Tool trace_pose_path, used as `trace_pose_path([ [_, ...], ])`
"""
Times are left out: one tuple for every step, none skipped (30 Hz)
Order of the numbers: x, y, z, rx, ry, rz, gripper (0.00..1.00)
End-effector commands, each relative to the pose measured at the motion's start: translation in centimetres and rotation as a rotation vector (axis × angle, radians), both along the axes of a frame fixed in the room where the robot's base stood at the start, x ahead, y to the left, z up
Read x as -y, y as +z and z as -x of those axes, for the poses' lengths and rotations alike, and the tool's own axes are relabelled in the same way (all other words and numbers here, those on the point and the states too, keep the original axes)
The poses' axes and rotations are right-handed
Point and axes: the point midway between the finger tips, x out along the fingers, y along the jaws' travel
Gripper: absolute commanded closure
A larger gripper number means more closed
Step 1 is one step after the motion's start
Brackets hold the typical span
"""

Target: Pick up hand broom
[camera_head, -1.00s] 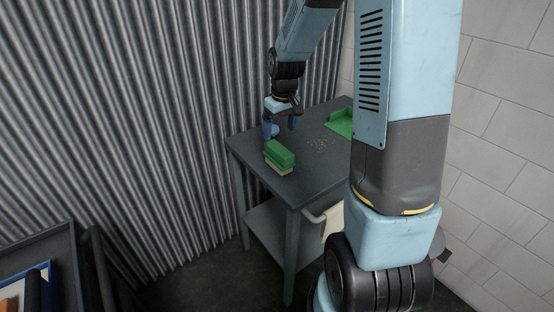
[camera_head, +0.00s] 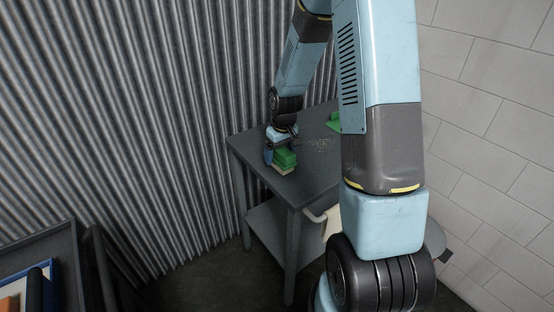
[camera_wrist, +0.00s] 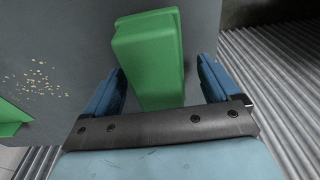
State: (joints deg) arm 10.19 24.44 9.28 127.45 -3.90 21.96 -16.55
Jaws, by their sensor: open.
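The hand broom (camera_head: 284,157), a green block with pale bristles beneath, lies near the front left edge of the dark table. In the wrist view its green body (camera_wrist: 150,58) reaches between the two blue fingers of my gripper (camera_wrist: 162,85). My gripper (camera_head: 280,152) is open, low over the table at the broom, with one finger on each side. I see gaps beside the broom, so the fingers do not look closed on it. The bristles are hidden in the wrist view.
The table (camera_head: 310,180) stands by a corrugated wall (camera_head: 150,100). A green dustpan (camera_head: 334,122) is partly hidden behind my arm, and small crumbs (camera_wrist: 35,80) lie on the tabletop. A dark cart (camera_head: 45,250) is at the lower left.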

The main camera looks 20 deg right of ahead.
Motion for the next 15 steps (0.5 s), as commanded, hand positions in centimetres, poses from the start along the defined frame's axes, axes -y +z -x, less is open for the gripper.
trace_pose_path([
  [-0.02, -0.34, -0.03, -0.001, 0.000, 0.000, 0.11],
  [-0.02, -0.47, -0.04, 0.000, 0.000, 0.000, 0.11],
  [-0.03, -0.58, -0.06, 0.000, -0.001, 0.000, 0.11],
  [-0.03, -0.62, -0.07, 0.000, -0.001, 0.000, 0.11],
  [-0.03, -0.63, -0.07, 0.001, -0.001, 0.000, 0.11],
  [-0.03, -0.63, -0.07, 0.001, -0.001, 0.000, 0.11],
  [-0.04, -0.61, -0.08, 0.001, -0.001, 0.000, 0.11],
  [-0.03, -0.61, -0.07, 0.001, -0.001, 0.000, 0.11],
  [-0.02, -0.60, -0.07, 0.001, -0.001, 0.000, 0.11],
  [-0.03, -0.60, -0.06, 0.001, -0.001, 0.000, 0.11],
  [-0.03, -0.60, -0.06, 0.001, -0.001, 0.000, 0.14],
  [-0.03, -0.60, -0.06, 0.001, -0.001, 0.000, 0.17],
  [-0.03, -0.59, -0.06, 0.001, -0.001, 0.000, 0.20],
  [-0.03, -0.59, -0.06, 0.001, -0.001, 0.000, 0.23],
  [-0.03, -0.59, -0.06, 0.001, -0.001, 0.000, 0.27],
])
